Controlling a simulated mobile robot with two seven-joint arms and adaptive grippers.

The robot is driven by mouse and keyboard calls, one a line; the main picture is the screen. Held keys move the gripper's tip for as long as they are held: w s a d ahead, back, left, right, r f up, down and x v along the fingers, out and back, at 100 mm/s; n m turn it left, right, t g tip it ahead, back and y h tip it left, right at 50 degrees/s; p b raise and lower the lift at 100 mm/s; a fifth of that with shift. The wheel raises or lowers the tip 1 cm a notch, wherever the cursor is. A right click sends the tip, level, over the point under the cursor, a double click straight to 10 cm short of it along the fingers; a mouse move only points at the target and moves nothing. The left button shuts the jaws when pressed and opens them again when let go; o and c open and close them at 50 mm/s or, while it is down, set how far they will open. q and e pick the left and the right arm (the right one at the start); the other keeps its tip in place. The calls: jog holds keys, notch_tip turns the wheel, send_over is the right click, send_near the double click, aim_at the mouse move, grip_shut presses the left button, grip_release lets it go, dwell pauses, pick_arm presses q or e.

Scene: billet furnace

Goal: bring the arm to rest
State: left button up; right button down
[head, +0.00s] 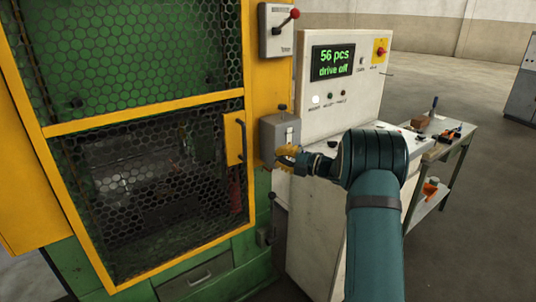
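My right arm reaches in from the bottom right, in front of the white control cabinet (318,216). My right gripper (285,157) is small in the head view, at the lower right side of a grey box (279,133) on the machine's yellow frame. Its fingers are too small to tell whether they are open or shut, or whether they touch the box. I see no held object. My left gripper is not in view.
A green machine with a yellow-framed mesh door (150,190) fills the left. A grey lever box (277,32) with a red knob is above. The cabinet display (333,61) reads "56 pcs drive off".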

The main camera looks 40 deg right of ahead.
jog(key=shift+s+d, duration=0.1)
jog(key=shift+s, duration=0.1)
jog(key=w+a+f+m+h, duration=0.4)
jog(key=a+f+m, duration=0.7)
jog(key=f, duration=0.3)
jog(key=s+a+f+m+g+h, duration=0.2)
jog(key=s+a+f+m+g, duration=0.4)
jog(key=a+f, duration=0.5)
jog(key=s+a+f+m+g+y, duration=0.1)
jog(key=s+a+f+m+g, duration=0.2)
jog(key=s+a, duration=0.6)
jog(key=s+a+f+m+g+y, duration=0.1)
jog(key=s+a+f+m+g, duration=0.3)
jog(key=s+a, duration=0.5)
jog(key=s+f+g, duration=0.1)
jog(key=s+f, duration=0.1)
jog(key=s, duration=0.4)
jog(key=shift+s+f+m+g, duration=0.25)
jog(key=shift+f+m+g, duration=0.05)
